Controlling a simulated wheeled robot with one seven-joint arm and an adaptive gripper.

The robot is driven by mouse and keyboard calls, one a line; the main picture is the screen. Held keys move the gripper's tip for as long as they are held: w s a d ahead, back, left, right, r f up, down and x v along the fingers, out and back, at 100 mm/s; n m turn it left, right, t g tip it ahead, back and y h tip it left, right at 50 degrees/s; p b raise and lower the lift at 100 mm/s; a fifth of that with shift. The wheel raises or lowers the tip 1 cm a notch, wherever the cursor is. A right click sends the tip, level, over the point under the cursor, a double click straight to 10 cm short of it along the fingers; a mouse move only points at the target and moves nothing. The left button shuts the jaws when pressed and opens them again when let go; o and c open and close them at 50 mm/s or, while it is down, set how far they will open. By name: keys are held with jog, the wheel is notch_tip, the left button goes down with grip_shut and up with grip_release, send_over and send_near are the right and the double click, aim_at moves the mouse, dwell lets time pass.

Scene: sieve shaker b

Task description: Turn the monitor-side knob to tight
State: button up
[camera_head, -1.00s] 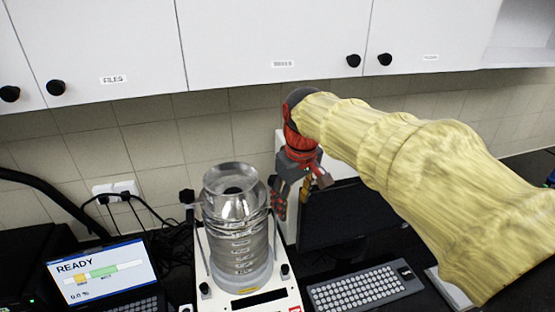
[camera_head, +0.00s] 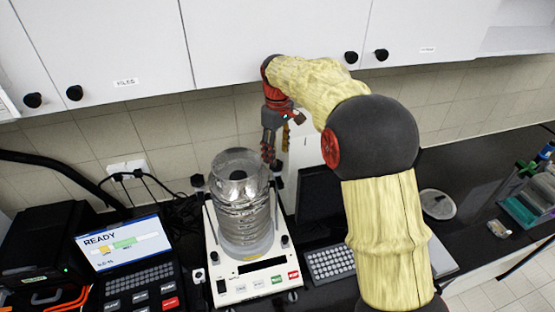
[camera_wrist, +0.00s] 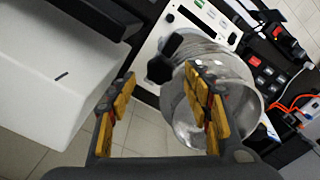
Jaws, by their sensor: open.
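The sieve shaker (camera_head: 214,262) stands on the dark bench with a stack of metal sieves (camera_head: 241,208) between two rods. Its monitor-side knob (camera_head: 276,166) is black and sits atop the right rod, partly hidden by my gripper in the head view. The other black knob (camera_head: 197,181) tops the left rod. My gripper (camera_head: 276,156) points down just above the monitor-side knob. In the wrist view, my gripper (camera_wrist: 158,84) is open, and the black knob (camera_wrist: 165,58) shows between and beyond the fingertips. I cannot tell whether either finger touches it.
A dark monitor (camera_head: 320,192) stands close right of the shaker, with a keyboard (camera_head: 330,262) in front. A laptop reading READY (camera_head: 125,242) is at the left. Wall cabinets (camera_head: 270,40) hang above my arm. A green rack (camera_head: 525,205) stands far right.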

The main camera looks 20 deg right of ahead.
aim_at(278, 164)
jog(key=shift+f+p, duration=0.45)
jog(key=shift+f, duration=1.95)
jog(key=c, duration=0.3)
jog(key=c, duration=0.8)
jog(key=shift+c, duration=0.3)
